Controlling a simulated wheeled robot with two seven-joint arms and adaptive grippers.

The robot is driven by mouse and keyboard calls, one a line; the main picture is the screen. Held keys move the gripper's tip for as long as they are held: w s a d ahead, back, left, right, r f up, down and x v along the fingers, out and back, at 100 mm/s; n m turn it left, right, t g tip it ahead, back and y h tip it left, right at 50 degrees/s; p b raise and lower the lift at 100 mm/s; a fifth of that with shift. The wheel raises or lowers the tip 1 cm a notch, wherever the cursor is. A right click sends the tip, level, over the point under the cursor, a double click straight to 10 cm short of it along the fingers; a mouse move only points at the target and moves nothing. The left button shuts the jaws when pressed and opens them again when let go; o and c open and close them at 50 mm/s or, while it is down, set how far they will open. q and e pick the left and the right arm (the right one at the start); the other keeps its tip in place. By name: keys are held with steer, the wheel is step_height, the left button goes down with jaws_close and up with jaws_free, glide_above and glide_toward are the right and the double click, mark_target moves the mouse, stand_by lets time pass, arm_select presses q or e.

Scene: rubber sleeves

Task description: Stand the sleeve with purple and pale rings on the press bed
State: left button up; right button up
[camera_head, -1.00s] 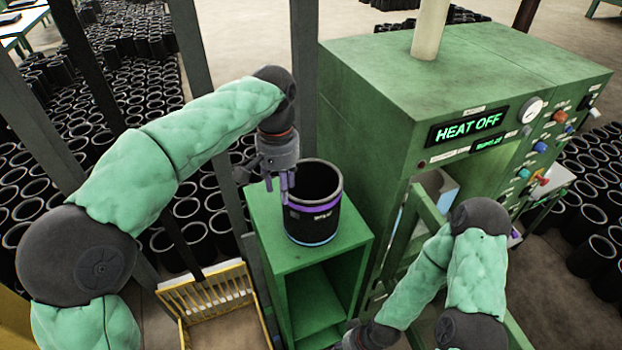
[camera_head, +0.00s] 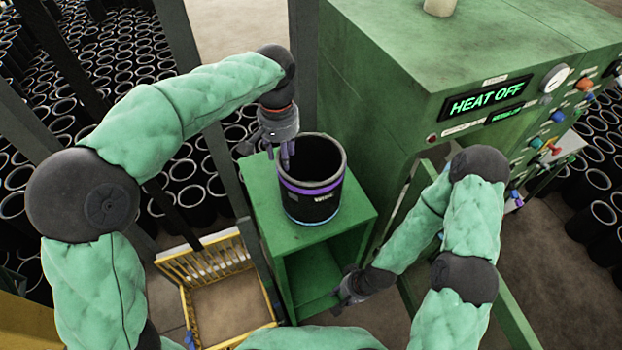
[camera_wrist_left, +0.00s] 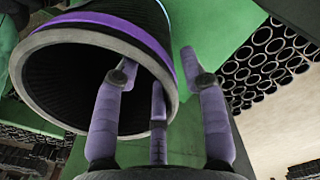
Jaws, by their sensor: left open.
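The black sleeve (camera_head: 315,205) stands upright on the top of a green stand (camera_head: 355,213). It has a purple ring near its rim, a small printed label and a pale blue ring near its foot. My left gripper (camera_head: 287,155) is open at the sleeve's left upper rim, fingers pointing down. In the left wrist view the sleeve (camera_wrist_left: 60,45) shows its open mouth, with the spread purple fingers (camera_wrist_left: 160,95) around its near rim; contact cannot be told. My right gripper (camera_head: 345,292) is low in front of the stand's open shelf; its jaw state is unclear. The press bed is hidden.
The green press cabinet (camera_head: 390,90), reading HEAT OFF, stands right of the stand. A yellow-framed bin (camera_head: 235,300) is at lower left. Dark posts rise behind my left arm. Many black sleeves cover the floor around.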

arm_select(q)
step_height(320, 180, down, 4)
steer(key=shift+a+f+p, duration=0.15)
steer(key=shift+p, duration=0.2)
jaws_close()
steer(key=shift+w, duration=0.1)
